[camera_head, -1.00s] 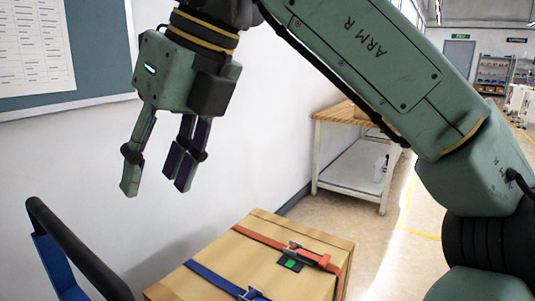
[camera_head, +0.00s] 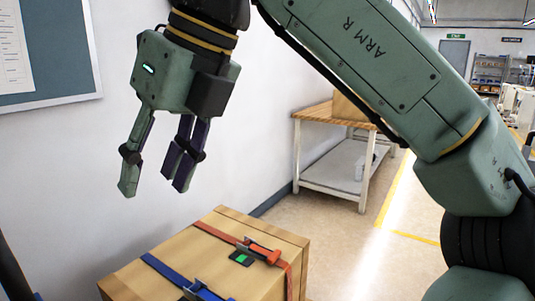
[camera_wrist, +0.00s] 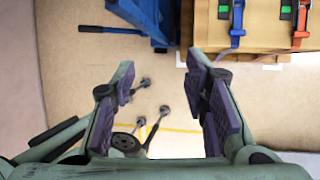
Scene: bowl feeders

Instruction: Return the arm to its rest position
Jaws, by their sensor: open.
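My gripper (camera_head: 152,178) hangs from my bent green arm in the upper left of the head view, fingers pointing down. It is open and nothing is between its fingers. It is above and to the left of a strapped cardboard box and apart from it.
The cardboard box (camera_head: 150,277) has an orange strap (camera_head: 222,235) and a blue strap (camera_head: 170,272). A blue frame (camera_wrist: 152,20) stands beside it. A wooden-topped table (camera_head: 318,113) is against the white wall. Open floor lies to the right.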

